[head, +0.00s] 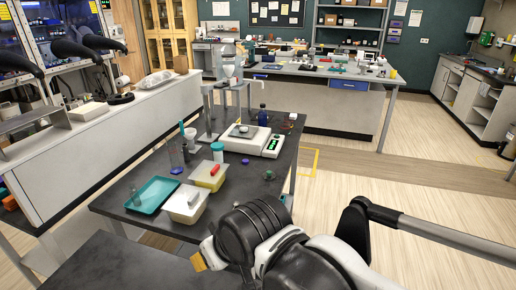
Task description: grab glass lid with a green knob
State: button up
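A small round clear or grey piece (242,130) with a hint of green lies on the pan of the white scale (251,140). It may be the glass lid with the green knob, but it is too small to tell. The scale stands on the dark table, toward its far right. My arm fills the lower middle, nearer than the scale and apart from it. A small yellow-tan piece shows at the arm's left end. My gripper's fingers cannot be made out, and I see nothing held.
A teal tray (155,196), a white tub (185,204), a yellowish tub (208,176), a white jar with a teal lid (217,152) and a dark blue bottle (262,116) stand on the dark table (235,190). A metal stand (228,82) rises behind the scale. The floor at right is clear.

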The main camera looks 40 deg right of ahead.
aim_at(269, 175)
jog(key=i+l+z, duration=0.15)
jog(key=l+z, duration=0.15)
jog(key=i+l+z, duration=0.15)
jog(key=l+z, duration=0.15)
jog(key=l, duration=0.15)
jog(key=i+l+z, duration=0.3)
jog(key=k, duration=0.05)
